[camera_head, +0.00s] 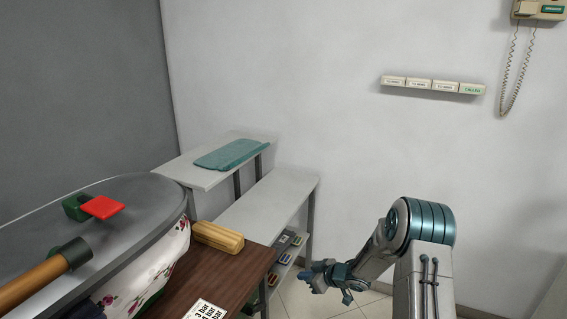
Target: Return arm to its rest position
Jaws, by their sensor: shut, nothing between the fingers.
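My gripper (328,283) is at the lower middle right of the head view, at the end of my bent arm. The arm reaches down and left from its large teal-banded joint. The gripper is small in the picture and its fingers are hard to make out; they look shut, with nothing seen between them. It hangs over the tiled floor, to the right of the brown table and the grey shelf unit. I see it touching nothing.
A brown table (215,279) at lower left bears a yellowish block (218,236). A large grey-topped drum (100,218) with a flowered cloth stands left. A grey shelf unit (262,207) stands by the wall, with a teal folded cloth (230,153) higher up.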

